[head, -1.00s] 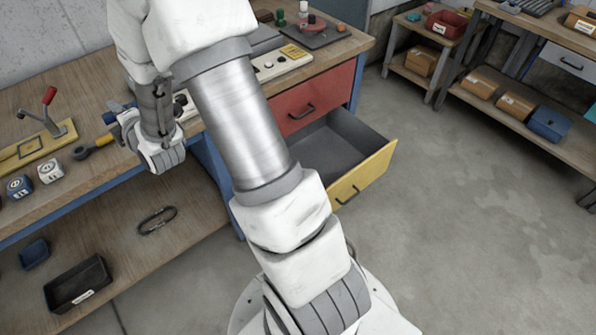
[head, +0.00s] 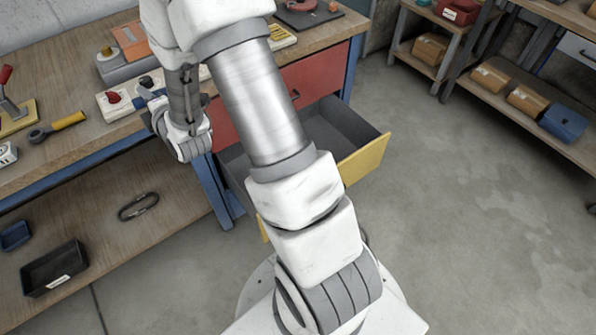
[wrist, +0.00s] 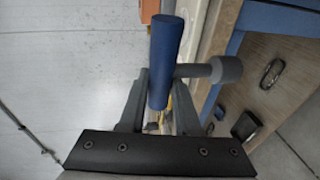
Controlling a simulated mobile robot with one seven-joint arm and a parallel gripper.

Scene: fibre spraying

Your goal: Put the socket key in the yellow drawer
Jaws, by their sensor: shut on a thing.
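The socket key has a blue handle (wrist: 166,55) and a grey shaft with a dark round socket (wrist: 225,69) sticking out to the right. My gripper (wrist: 158,102) is shut on the blue handle in the wrist view. In the head view, my gripper is over the bench front edge, largely hidden by my arm, with only a bit of blue showing. The yellow drawer (head: 366,160) is pulled out below the red drawer (head: 315,82). Its visible grey inside is empty; my arm hides its left part.
The bench top (head: 75,155) holds a yellow-handled tool (head: 68,121) and a box with a red knob (head: 115,97). The lower shelf holds a black tray (head: 53,268) and an oval ring (head: 138,206). Shelves with boxes stand at the right. The floor right of the drawer is clear.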

